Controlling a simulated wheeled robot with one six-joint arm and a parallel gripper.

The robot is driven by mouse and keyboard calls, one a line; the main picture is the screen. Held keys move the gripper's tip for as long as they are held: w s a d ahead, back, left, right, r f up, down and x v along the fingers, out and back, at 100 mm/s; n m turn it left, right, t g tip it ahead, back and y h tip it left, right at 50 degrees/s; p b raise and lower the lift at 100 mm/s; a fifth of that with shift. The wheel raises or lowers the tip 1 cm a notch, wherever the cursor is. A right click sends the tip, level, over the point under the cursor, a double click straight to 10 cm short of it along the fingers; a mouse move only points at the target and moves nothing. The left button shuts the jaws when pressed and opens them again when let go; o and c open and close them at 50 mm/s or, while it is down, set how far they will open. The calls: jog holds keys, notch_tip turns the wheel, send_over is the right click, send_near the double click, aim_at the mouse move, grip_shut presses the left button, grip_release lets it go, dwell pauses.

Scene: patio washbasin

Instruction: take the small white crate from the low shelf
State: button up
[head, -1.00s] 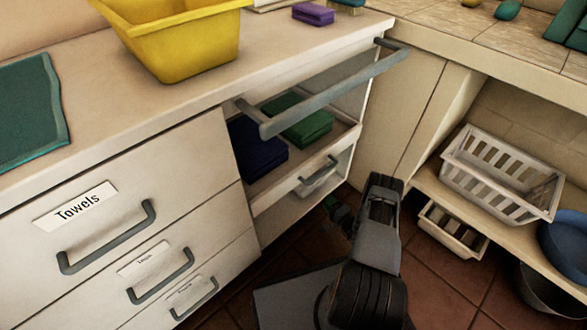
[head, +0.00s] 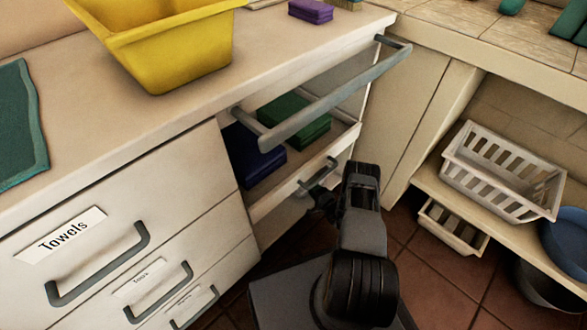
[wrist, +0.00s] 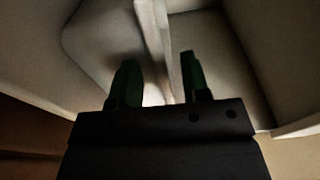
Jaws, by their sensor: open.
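A small white slatted crate (head: 452,228) sits low at the right in the head view, under the edge of the low shelf (head: 510,236). Whether it rests on the floor or a lower board is unclear. A larger white slatted basket (head: 500,178) stands on the shelf above it. My gripper (head: 320,204) is left of the small crate, by the lower drawer front, mostly hidden behind my arm. In the wrist view its two green-tipped fingers (wrist: 158,82) are apart. Pale panels and a narrow upright edge show beyond them; the crate is not recognisable there.
An open upper compartment with a long grey handle (head: 335,98) juts out above my arm, holding blue (head: 252,152) and green (head: 298,118) folded cloths. A blue bowl (head: 568,238) is at the right shelf end, a dark bucket (head: 548,290) below. Tiled floor (head: 440,285) is free.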

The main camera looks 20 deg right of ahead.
jog(key=shift+a, duration=0.15)
jog(key=c, duration=0.4)
grip_shut()
